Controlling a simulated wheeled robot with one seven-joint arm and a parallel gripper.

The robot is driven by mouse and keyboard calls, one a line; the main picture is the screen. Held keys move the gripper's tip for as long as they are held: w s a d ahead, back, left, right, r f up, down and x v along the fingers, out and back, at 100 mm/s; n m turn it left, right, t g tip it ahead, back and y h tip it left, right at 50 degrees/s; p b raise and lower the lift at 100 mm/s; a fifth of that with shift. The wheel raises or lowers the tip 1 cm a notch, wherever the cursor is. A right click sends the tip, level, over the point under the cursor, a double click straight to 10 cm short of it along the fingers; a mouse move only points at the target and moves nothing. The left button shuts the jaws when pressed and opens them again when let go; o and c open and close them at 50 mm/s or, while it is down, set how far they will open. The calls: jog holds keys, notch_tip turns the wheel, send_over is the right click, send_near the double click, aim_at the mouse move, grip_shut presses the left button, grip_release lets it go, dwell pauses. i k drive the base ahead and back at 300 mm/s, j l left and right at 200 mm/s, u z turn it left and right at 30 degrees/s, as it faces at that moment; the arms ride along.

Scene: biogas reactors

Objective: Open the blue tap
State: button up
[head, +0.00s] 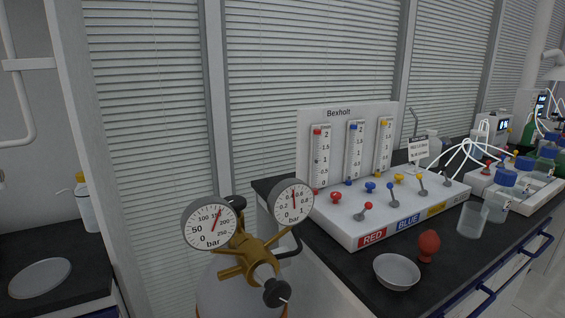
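A white gas panel (340,229) stands on the dark bench at the right of the head view. A small grey tap with a blue-tipped lever (391,190) is on its sloped front, just above the BLUE label (407,221). This lever points nearly straight up; whether it is open or shut is hard to tell. A round blue knob (370,187) sits behind it, below the blue-marked flow meter (355,150). My gripper is not in view.
A gas cylinder with a brass regulator (250,257) and two gauges stands in front of the bench, left of the panel. A grey bowl (396,271), a red bulb (428,245) and a clear beaker (472,219) stand before the panel. Red and yellow levers flank the blue-tipped one.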

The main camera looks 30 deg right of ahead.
aim_at(390, 185)
jog(key=i+l, duration=0.1)
jog(key=l, duration=0.35)
jog(key=i+l, duration=0.1)
jog(key=l, duration=0.35)
jog(key=i+l, duration=0.1)
jog(key=l, duration=0.35)
jog(key=i+l, duration=0.15)
jog(key=l, duration=0.3)
jog(key=i+l, duration=0.1)
jog(key=l, duration=0.35)
jog(key=u, duration=0.05)
